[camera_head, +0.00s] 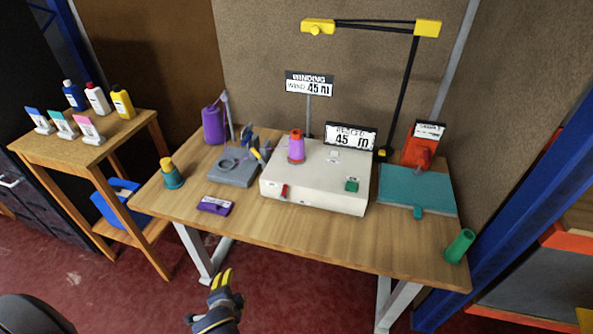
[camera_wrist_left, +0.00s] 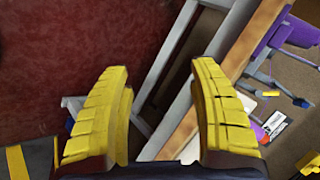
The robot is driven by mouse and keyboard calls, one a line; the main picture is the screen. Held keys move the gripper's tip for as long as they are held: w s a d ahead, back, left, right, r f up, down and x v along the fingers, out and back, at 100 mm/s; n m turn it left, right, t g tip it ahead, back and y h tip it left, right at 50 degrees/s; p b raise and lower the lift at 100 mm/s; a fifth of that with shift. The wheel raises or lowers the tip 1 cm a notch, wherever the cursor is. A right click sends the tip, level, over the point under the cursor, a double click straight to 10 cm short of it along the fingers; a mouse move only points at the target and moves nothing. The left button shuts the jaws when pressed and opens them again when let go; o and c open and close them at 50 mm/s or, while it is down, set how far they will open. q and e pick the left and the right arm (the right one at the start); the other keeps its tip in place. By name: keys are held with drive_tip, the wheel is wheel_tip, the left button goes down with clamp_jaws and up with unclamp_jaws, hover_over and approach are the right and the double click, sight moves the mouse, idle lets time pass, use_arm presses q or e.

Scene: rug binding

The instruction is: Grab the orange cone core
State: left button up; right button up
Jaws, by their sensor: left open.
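A cone with an orange-red top and a purple-pink body (camera_head: 297,148) stands upright on the white machine (camera_head: 313,205) on the table. A small orange-red piece (camera_head: 423,158) is on the orange stand at the right; I cannot tell whether it is a cone core. My left gripper (camera_head: 222,279) is low in front of the table's front edge, well short of both. In the left wrist view its yellow fingers (camera_wrist_left: 161,72) are apart with nothing held between them. My right gripper is not in view.
The wooden table (camera_head: 300,240) also holds a teal cone with a yellow top (camera_head: 172,175), a grey fixture (camera_head: 235,170), a purple block (camera_head: 215,205), a teal mat (camera_head: 405,195) and a green tube (camera_head: 460,246). A lamp arm (camera_head: 405,85) rises behind. The front strip is clear.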

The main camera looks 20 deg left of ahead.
use_arm(q)
drive_tip(key=w+a+r+m+t, duration=0.1)
drive_tip(key=w+r+m+t, duration=0.4)
drive_tip(key=w+r, duration=0.55)
drive_tip(key=m+t+h, duration=0.2)
drive_tip(key=m+h, duration=1.1)
drive_tip(key=m, duration=1.5)
approach(292, 135)
drive_tip(key=x, duration=1.2)
drive_tip(key=shift+d, duration=0.1)
drive_tip(key=shift+c, duration=0.2)
clamp_jaws()
